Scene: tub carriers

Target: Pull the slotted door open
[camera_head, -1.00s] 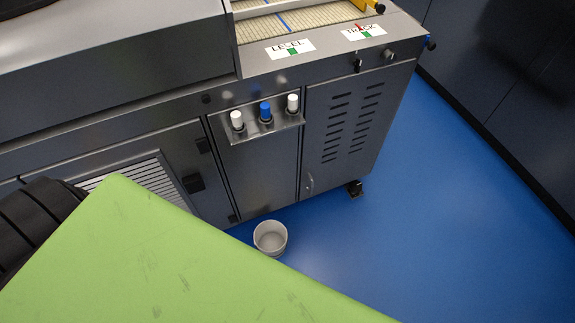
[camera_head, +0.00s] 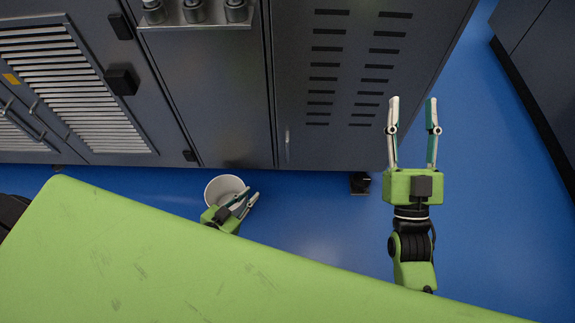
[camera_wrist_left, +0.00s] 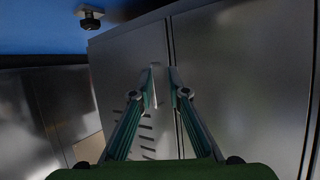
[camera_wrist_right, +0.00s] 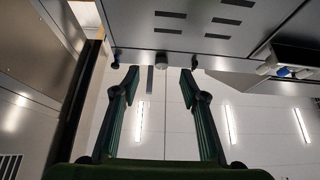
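The slotted door (camera_head: 340,90) is a dark grey panel with two columns of slots, and it looks shut. Its small upright handle (camera_head: 287,142) is near the lower left edge. My left gripper (camera_head: 253,193) is below and left of the handle in the head view, its base partly hidden by my green body. In the left wrist view its fingers are partly open, with the handle (camera_wrist_left: 155,86) showing beyond, between the tips; contact cannot be told. My right gripper (camera_head: 412,100) is open and empty, in front of the door's right edge in the head view.
A pale bucket (camera_head: 224,184) stands on the blue floor (camera_head: 320,215), partly behind my left gripper. A ledge with knobs (camera_head: 195,20) juts out left of the door. A black foot (camera_head: 360,183) is under the cabinet. Open floor lies to the right.

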